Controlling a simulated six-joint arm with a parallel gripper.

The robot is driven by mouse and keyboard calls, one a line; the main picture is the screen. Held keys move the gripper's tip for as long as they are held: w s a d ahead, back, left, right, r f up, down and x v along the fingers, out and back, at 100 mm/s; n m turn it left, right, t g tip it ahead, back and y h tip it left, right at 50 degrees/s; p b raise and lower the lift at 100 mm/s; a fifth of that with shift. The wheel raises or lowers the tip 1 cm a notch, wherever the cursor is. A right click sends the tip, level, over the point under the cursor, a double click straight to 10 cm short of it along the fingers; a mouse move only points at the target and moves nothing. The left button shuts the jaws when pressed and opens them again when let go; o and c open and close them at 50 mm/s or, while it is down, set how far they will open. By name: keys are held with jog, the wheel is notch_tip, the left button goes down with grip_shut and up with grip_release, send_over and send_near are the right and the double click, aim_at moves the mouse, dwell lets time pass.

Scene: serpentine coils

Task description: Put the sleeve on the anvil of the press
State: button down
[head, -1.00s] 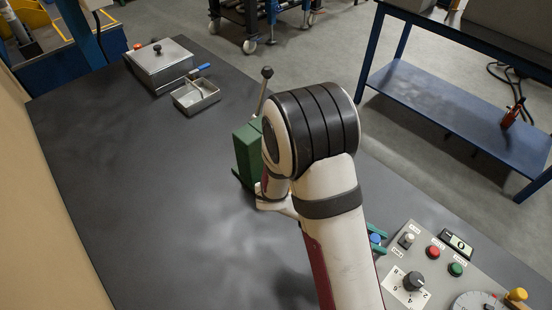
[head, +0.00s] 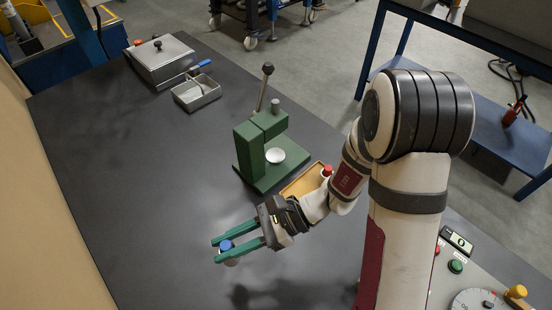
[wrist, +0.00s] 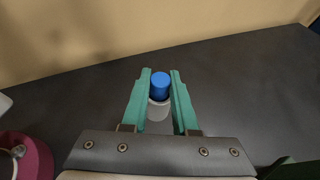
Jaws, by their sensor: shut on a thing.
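My gripper (head: 224,247) is at the front left of the press in the head view. Its green fingers are shut on a short cylinder with a blue top and a pale grey lower part, which I take as the sleeve (head: 227,245). In the wrist view the sleeve (wrist: 160,87) stands between the fingertips (wrist: 160,92), blue end up. It seems to be held above the table; the gap is hard to judge. The green press (head: 248,150) stands behind and right of my gripper. Its pale round anvil (head: 275,156) is bare, in front of the column and apart from the sleeve.
The press lever (head: 264,88) leans up with a black knob. A tan tray (head: 302,181) with a red-topped piece (head: 327,170) lies right of the press, beside my arm. A lidded metal box (head: 160,60) and small open tray (head: 196,94) stand farther back. The table's left side is clear.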

jog(key=w+d+f+m+t, duration=0.2)
jog(key=w+d+m+t, duration=0.2)
jog(key=w+m+t, duration=0.55)
jog(key=w+d+f+m+t+h, duration=0.4)
jog(key=w+d+m+t+h, duration=0.2)
jog(key=w+d, duration=0.55)
send_over(275, 155)
jog(key=shift+s+d, duration=0.25)
jog(key=shift+s, duration=0.1)
jog(key=shift+w+a+f, duration=0.1)
jog(key=shift+w+f, duration=0.1)
jog(key=shift+f, duration=0.2)
jog(key=shift+w+a+f, duration=0.1)
jog(key=shift+w+f, duration=0.05)
jog(key=shift+f, duration=0.25)
jog(key=c, duration=0.7)
grip_release()
jog(key=shift+f, duration=0.1)
